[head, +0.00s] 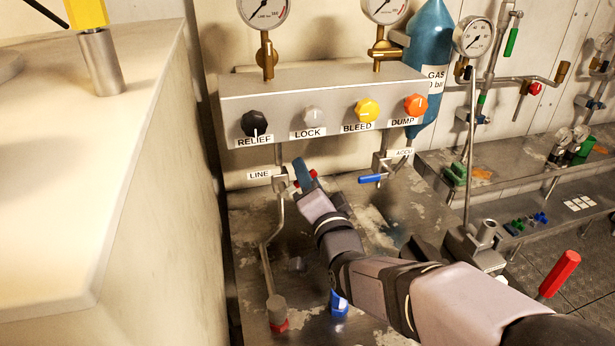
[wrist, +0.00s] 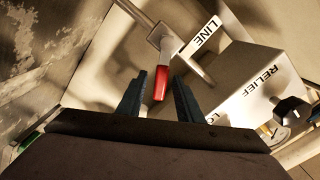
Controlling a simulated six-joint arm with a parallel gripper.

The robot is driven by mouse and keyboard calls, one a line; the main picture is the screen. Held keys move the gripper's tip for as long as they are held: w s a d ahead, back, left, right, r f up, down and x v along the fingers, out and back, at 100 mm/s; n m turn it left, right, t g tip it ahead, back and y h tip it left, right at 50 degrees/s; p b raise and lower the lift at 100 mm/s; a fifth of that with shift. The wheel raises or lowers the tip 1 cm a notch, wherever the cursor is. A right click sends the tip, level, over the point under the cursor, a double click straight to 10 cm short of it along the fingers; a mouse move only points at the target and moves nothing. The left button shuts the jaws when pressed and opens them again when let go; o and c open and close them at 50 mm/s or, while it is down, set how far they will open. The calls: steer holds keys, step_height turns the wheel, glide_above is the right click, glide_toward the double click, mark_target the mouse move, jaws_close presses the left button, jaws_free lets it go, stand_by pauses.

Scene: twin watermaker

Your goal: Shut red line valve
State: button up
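The line valve (head: 280,181) sits on a pipe below the panel, beside the LINE label (head: 259,175). In the wrist view its red handle (wrist: 161,83) points down from the metal valve body (wrist: 160,36). My gripper (wrist: 159,76) is open, with one dark finger on each side of the handle's end. A gap shows on both sides, so the fingers do not appear to grip it. In the head view my gripper (head: 303,172) hides most of the handle, and only small red bits show beside the fingers.
The panel (head: 320,92) with RELIEF, LOCK, BLEED and DUMP knobs is just above my gripper. A blue-handled valve (head: 371,179) by the ACCU label is to the right. A bent pipe (head: 267,245) runs down on the left. A pale counter (head: 110,150) stands far left.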

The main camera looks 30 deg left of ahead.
steer(key=b+v, duration=0.1)
steer(key=v, duration=0.6)
steer(key=shift+s+d, duration=0.1)
steer(key=shift+s+r, duration=0.1)
steer(key=shift+r, duration=0.15)
jaws_close()
steer(key=s+a+r+n+g+p, duration=0.25)
steer(key=s+a+r+p, duration=0.35)
steer(key=s+r+p, duration=0.85)
steer(key=w+d+f+n+t+h+p, duration=0.2)
steer(key=w+d+f+n, duration=0.4)
steer(key=n, duration=0.8)
steer(key=shift+w+f+h+p, duration=0.4)
steer(key=shift+w+f+h, duration=0.05)
steer(key=shift+w+h, duration=0.25)
